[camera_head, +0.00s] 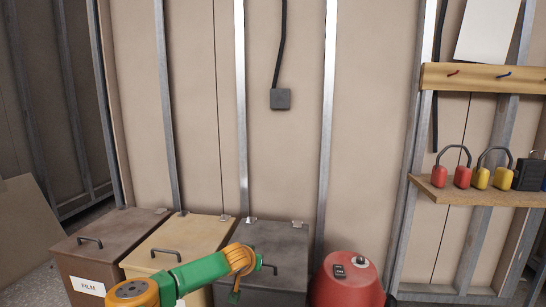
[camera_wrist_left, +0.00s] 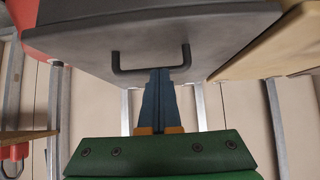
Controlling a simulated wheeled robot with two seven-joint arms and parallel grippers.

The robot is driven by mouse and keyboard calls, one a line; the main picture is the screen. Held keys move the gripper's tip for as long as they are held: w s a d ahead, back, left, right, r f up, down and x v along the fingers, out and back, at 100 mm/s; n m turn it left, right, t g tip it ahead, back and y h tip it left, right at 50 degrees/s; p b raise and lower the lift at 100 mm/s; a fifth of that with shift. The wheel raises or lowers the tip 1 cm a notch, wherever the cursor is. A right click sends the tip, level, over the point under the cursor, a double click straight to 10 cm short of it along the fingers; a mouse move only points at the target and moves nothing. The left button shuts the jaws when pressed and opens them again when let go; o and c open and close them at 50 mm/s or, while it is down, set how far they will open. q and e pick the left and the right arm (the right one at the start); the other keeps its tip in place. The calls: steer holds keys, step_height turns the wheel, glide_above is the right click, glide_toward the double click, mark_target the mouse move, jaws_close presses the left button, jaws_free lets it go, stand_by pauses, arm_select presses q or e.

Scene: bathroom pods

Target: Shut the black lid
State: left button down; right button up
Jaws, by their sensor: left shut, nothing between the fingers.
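The black lid (camera_head: 285,241) lies over the dark bin (camera_head: 284,297), looking about level with its hinges at the wall side. I cannot tell whether it is fully seated. Its bar handle shows at the front in the wrist view (camera_wrist_left: 150,70), where the lid (camera_wrist_left: 85,45) fills the top of the picture. My left arm comes over the tan bin, and its wrist partly covers the lid's left side in the head view. My left gripper (camera_wrist_left: 160,72) is shut and empty, its blue fingertips at or just beside the handle; contact is unclear. My right gripper is not in view.
A tan bin (camera_head: 185,238) and a brown bin (camera_head: 108,232) labelled FILM stand to the left, both lids down. A red rounded container (camera_head: 345,285) stands close on the right. A wooden shelf (camera_head: 480,190) with ear defenders is farther right. The studded wall (camera_head: 285,150) is behind.

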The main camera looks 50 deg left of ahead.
mark_target(254, 278)
arm_select(q)
steer(key=shift+s+d+f+b, duration=0.15)
steer(key=shift+f+b, duration=0.15)
steer(key=shift+f, duration=0.2)
steer(key=shift+s+d+f+b, duration=0.15)
steer(key=shift+f+b, duration=0.1)
steer(key=shift+f, duration=0.2)
steer(key=shift+x, duration=0.75)
steer(key=shift+s+d+r, duration=0.15)
steer(key=shift+s, duration=0.05)
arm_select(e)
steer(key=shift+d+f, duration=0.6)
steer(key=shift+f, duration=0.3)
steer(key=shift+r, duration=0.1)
